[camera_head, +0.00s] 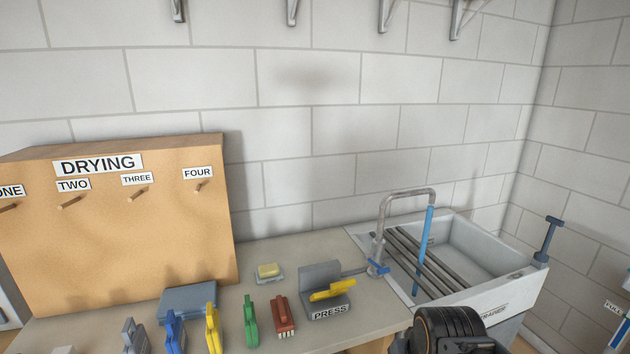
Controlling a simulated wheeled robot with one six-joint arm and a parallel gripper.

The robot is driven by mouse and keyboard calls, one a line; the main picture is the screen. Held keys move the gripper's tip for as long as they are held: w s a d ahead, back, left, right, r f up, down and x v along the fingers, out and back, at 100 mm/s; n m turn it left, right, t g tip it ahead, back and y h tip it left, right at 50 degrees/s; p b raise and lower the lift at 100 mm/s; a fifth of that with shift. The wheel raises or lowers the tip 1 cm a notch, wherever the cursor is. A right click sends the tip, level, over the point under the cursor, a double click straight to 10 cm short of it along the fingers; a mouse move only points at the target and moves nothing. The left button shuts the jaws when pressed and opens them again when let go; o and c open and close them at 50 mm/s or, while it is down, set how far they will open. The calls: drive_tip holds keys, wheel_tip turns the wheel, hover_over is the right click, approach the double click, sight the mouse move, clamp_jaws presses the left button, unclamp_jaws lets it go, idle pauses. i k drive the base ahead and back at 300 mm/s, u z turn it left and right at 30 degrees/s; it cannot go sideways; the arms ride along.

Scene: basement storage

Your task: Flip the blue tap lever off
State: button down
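The tap (385,220) is a grey pipe that rises at the left end of the sink and bends over it. Its small blue lever (377,267) sits low on the tap's base, beside the sink's left rim. A straight blue column (425,245), which looks like running water, drops from the spout into the sink. A dark ribbed part of my arm (448,326) shows at the bottom edge, in front of and below the sink and to the right of the lever. My gripper's fingers are not visible.
Grey bars (420,262) lie across the white sink (485,300). A grey press (322,280) with a yellow handle stands just left of the lever. Several coloured brushes and clips line the counter (285,262). A drying board (120,230) stands at left. A blue T-handle (549,238) rises at the sink's right corner.

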sight(369, 258)
drive_tip(key=z, duration=0.05)
drive_tip(key=k, duration=1.1)
drive_tip(key=u, duration=0.7)
drive_tip(key=i, duration=1.3)
drive_tip(key=z, duration=0.85)
